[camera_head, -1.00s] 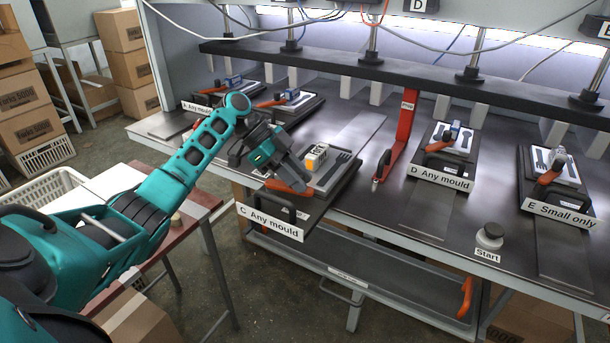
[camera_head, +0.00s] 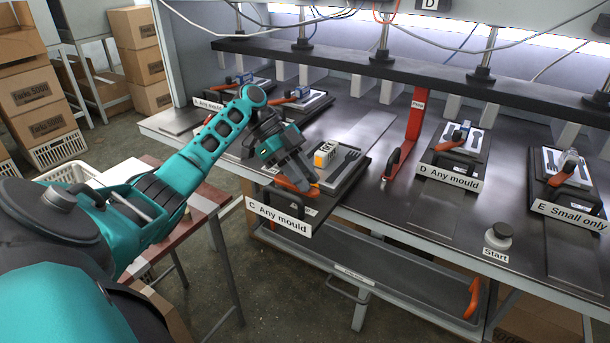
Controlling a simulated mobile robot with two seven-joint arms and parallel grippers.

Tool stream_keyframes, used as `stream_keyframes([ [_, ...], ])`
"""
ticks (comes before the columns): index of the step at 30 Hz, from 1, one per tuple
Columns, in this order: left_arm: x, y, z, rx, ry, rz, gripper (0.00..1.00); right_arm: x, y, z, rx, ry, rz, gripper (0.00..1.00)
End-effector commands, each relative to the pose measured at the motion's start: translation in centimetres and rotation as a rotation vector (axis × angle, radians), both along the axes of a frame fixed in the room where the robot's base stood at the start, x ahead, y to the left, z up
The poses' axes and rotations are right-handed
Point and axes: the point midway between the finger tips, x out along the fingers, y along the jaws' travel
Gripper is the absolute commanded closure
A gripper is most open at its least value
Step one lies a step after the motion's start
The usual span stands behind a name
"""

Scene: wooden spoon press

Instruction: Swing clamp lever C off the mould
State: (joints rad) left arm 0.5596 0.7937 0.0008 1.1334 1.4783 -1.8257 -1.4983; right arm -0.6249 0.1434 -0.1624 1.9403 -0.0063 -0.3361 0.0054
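Station C holds a grey mould plate (camera_head: 345,172) with a dark spoon- or fork-shaped recess. A small yellow and white block (camera_head: 325,154) stands at its back left. The orange handle of clamp lever C (camera_head: 282,183) lies low along the mould's front-left side, partly behind my fingers. My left gripper (camera_head: 307,180) reaches down from the left with its fingertips at this handle. The fingers cover part of the handle, so I cannot tell whether they are shut on it or just beside it. My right gripper is out of view.
The sign "C Any mould" (camera_head: 279,220) and a dark bar handle stand in front of the mould. A red upright post (camera_head: 407,140) is to the right. Stations D (camera_head: 450,155) and E (camera_head: 567,185) are farther right. A black press beam (camera_head: 400,72) runs above the bench.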

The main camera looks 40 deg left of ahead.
Motion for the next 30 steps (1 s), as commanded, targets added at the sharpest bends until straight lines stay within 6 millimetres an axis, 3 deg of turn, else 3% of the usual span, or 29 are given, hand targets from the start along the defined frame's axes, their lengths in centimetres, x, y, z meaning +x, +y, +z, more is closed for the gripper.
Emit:
stream_keyframes([
  [8,-0.1,-0.3,-0.2,-0.004,0.004,-0.008,0.50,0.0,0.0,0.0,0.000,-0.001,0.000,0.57],
  [17,-0.1,0.2,0.2,-0.001,0.001,-0.003,0.50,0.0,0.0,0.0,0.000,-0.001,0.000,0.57],
  [22,-0.3,1.9,2.0,-0.001,-0.002,-0.001,0.50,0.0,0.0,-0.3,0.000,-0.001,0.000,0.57],
  [30,-1.1,6.2,6.5,-0.002,0.000,-0.002,0.50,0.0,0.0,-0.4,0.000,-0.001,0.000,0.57],
])
